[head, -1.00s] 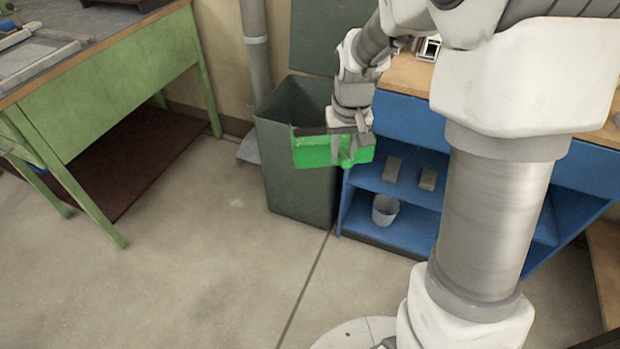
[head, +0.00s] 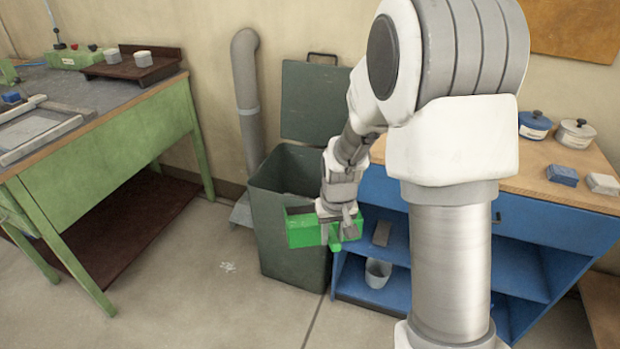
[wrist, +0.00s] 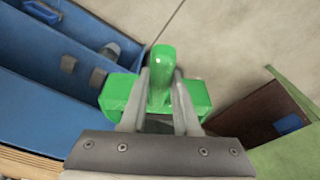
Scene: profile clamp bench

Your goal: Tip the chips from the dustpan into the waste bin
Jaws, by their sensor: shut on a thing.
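A green dustpan (head: 302,231) hangs in my gripper (head: 338,222) in the head view, in front of the upper part of the dark green waste bin (head: 290,262). The bin is open, with its lid (head: 316,100) upright behind it. I cannot tell whether the dustpan overlaps the opening. In the wrist view, the gripper fingers (wrist: 160,102) are shut around the dustpan's handle (wrist: 161,70), and the pan (wrist: 196,97) shows on both sides. The pan's inside is hidden, so chips in it cannot be seen. Small pale bits (head: 228,267), perhaps chips, lie on the floor left of the bin.
A blue cabinet (head: 560,225) with open shelves and a white cup (head: 377,273) stands right of the bin. A green workbench (head: 110,165) with a brown lower shelf is at left. A grey pipe (head: 246,100) rises behind the bin. The floor in front is clear.

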